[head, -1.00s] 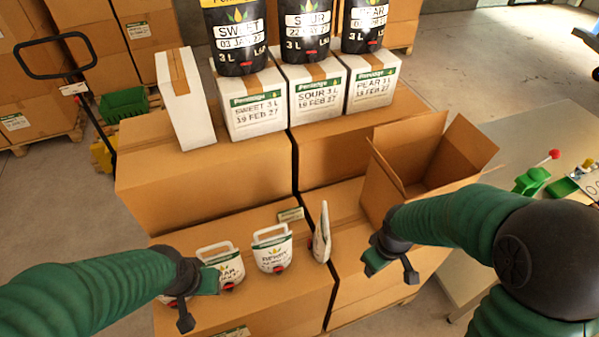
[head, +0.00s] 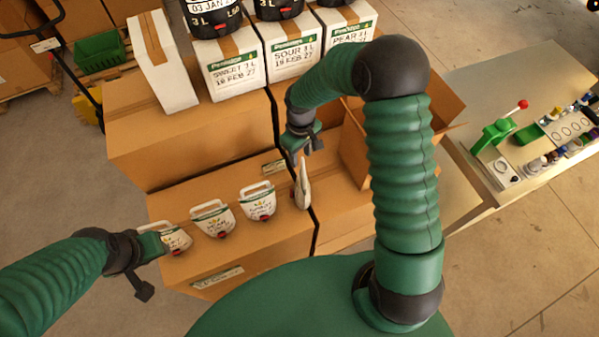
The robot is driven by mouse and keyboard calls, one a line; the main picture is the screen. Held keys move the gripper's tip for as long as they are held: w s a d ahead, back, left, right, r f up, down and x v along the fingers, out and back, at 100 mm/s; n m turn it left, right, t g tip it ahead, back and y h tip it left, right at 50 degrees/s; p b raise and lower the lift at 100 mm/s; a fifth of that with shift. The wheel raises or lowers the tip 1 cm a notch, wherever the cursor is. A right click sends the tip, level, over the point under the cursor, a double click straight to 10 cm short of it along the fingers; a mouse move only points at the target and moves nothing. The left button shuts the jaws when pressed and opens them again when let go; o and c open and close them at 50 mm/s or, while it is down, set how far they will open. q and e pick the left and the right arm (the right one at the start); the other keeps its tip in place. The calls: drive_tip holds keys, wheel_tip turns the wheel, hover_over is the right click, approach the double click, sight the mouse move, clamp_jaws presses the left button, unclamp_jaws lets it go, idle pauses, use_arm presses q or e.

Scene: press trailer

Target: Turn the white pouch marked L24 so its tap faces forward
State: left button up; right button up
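Several white pouches with handles stand in a row on the front carton. The rightmost pouch (head: 303,188) stands edge-on, its printed face turned away from me. I cannot read L24 on any pouch. The other pouches, such as the one beside it (head: 258,203), face me with red taps low in front. My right gripper (head: 304,152) points down just above and behind the edge-on pouch, open, its fingers apart; I see no grip on the pouch. My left gripper (head: 150,268) is open at the left end of the row, near the leftmost pouch (head: 177,239).
White boxes (head: 232,72) marked Sweet, Sour and Pear carry black pouches behind. A narrow white box (head: 165,65) stands at their left. An open carton (head: 352,150) is partly behind my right arm. A table (head: 520,75) with a green press (head: 493,135) is at right.

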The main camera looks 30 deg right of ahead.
sight(303, 167)
drive_tip(key=m+b, duration=0.1)
drive_tip(key=m, duration=0.1)
drive_tip(key=f+m+b, duration=0.1)
drive_tip(key=m, duration=0.2)
drive_tip(key=d+m+b, duration=0.1)
drive_tip(key=m, duration=0.2)
drive_tip(key=shift+f, duration=0.2)
drive_tip(key=f+b, duration=0.4)
drive_tip(key=f, duration=0.1)
drive_tip(key=f+b, duration=0.2)
drive_tip(key=f, duration=0.1)
drive_tip(key=shift+d+f, duration=0.2)
drive_tip(key=shift+d, duration=0.1)
drive_tip(key=shift+a+f, duration=0.2)
drive_tip(key=shift+a, duration=0.05)
drive_tip(key=shift+a+r, duration=0.1)
drive_tip(key=shift+a, duration=0.15)
drive_tip(key=shift+d, duration=0.55)
clamp_jaws()
drive_tip(key=shift+a, duration=0.1)
drive_tip(key=shift+a, duration=0.25)
drive_tip(key=shift+d, duration=0.2)
drive_tip(key=shift+a, duration=0.1)
